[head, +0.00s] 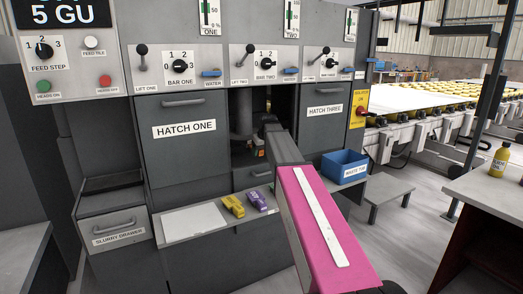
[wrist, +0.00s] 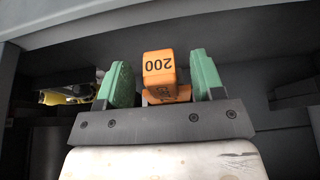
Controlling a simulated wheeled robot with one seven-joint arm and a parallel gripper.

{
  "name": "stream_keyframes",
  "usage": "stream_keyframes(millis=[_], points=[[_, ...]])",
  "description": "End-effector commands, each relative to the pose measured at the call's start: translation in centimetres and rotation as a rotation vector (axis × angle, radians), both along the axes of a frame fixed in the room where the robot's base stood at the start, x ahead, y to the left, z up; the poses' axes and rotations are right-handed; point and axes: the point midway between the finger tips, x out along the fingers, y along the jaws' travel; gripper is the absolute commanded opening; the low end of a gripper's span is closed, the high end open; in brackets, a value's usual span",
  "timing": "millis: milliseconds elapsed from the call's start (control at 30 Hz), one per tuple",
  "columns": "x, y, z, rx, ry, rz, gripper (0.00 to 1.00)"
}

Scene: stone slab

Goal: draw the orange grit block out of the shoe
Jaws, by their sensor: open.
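The orange grit block (wrist: 158,68), marked 200, shows in the wrist view between the two green fingers of my gripper (wrist: 161,82). The fingers are open, with a gap on each side of the block. The block's lower part shows as an orange step just beyond the gripper's dark front bar. I cannot make out the shoe around it. In the head view my arm reaches into the dark open bay between hatch one and hatch three. My gripper is mostly hidden there, and a small orange patch (head: 261,153) shows low in the bay, too small to name surely.
Hatch one (head: 185,146) and hatch three (head: 324,118) are closed on either side of the bay. A shelf (head: 180,239) below holds a yellow block (head: 233,206) and a purple block (head: 257,200). A blue waste tub (head: 343,167) stands to the right of my arm.

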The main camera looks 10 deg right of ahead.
Motion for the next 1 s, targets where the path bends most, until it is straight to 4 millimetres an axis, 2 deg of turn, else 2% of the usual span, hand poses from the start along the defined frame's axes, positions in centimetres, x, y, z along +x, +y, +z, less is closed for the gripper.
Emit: stream_keyframes(millis=[133, 300, 333, 1000], points=[[0.0, 0.0, 0.0, 0.000, 0.000, 0.000, 0.62], [0.0, 0.0, 0.0, 0.000, 0.000, 0.000, 0.06], [0.0, 0.0, 0.0, 0.000, 0.000, 0.000, 0.00], [-1.6, -0.5, 0.1, 0.000, -0.001, 0.000, 0.00]])
